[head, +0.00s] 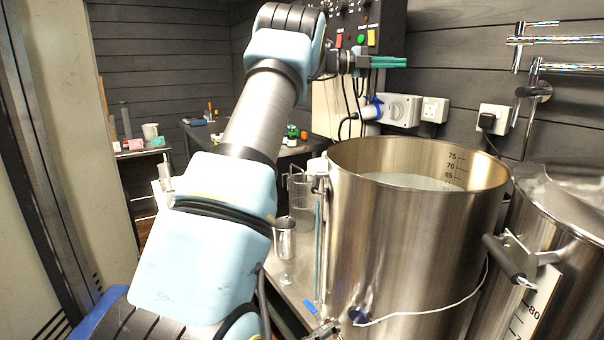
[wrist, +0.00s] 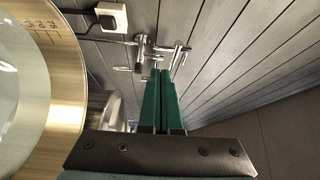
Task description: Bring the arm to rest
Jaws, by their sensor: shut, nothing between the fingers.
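My arm rises from the bottom left of the head view and bends over at the top. My gripper (head: 389,62) is at its far end, pointing right, in front of the black control box (head: 378,20) and above the open steel pot (head: 410,235). Its two green fingers lie together with nothing between them. In the wrist view the green fingers (wrist: 161,100) are side by side and shut, pointing toward the chrome pipes on the plank wall. The pot's rim (wrist: 68,112) shows at the left of that view, apart from the fingers.
A second steel pot (head: 570,200) stands at the right below chrome pipes (head: 545,68). Sockets (head: 434,109) are on the wall. A steel cup (head: 285,238) and a clear jug (head: 301,195) stand left of the open pot. A bench (head: 245,148) with small items is behind.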

